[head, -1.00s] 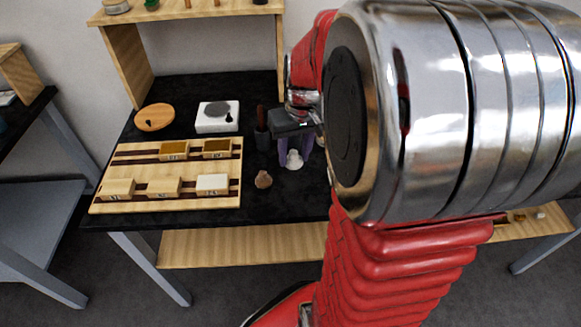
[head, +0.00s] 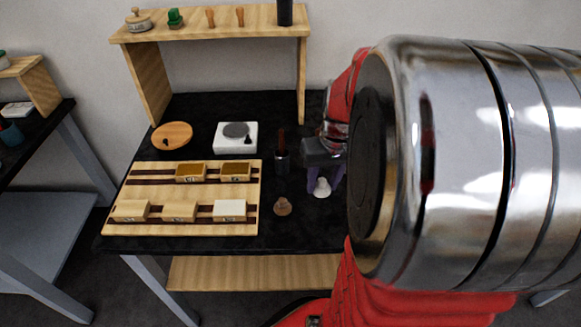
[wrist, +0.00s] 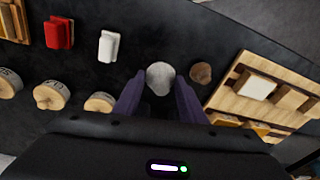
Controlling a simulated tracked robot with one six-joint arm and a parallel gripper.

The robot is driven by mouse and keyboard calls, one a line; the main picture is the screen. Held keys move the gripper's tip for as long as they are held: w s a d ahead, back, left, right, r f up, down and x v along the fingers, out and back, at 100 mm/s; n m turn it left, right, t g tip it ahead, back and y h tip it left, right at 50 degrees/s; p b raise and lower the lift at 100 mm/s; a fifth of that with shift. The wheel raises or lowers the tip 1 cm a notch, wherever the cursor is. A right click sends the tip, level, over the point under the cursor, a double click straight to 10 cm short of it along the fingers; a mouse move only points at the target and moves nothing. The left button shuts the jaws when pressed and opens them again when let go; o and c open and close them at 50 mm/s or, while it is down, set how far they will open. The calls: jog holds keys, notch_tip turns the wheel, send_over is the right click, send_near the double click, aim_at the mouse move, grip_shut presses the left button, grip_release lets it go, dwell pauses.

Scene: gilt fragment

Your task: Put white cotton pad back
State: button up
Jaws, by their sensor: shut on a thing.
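The white cotton pad (head: 321,188) is a small, pale, rounded lump at the right of the black table. In the wrist view the pad (wrist: 160,77) sits between the tips of my two purple fingers. My gripper (head: 324,178) is shut on it, pointing down, and it also shows in the wrist view (wrist: 159,92). I cannot tell whether the pad touches the table. A brown lump (head: 282,207) lies just left of the pad in the head view, apart from it; it also shows in the wrist view (wrist: 201,73).
A wooden board (head: 190,228) with several small labelled blocks, one with a white top (head: 230,208), lies at left. Behind it are a round wooden dish (head: 172,134) and a white scale (head: 235,147). A dark cup (head: 282,164) stands near my gripper. The wrist view shows red (wrist: 59,33) and white (wrist: 108,45) blocks.

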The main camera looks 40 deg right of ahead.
aim_at(319, 208)
jog(key=shift+f, duration=1.8)
jog(key=shift+s+f, duration=0.1)
jog(key=shift+f, duration=1.75)
jog(key=shift+f, duration=0.15)
jog(key=o, duration=1.1)
jog(key=r, duration=0.4)
jog(key=s+r, duration=0.1)
jog(key=r, duration=0.7)
jog(key=shift+s+r, duration=0.1)
jog(key=shift+s, duration=0.2)
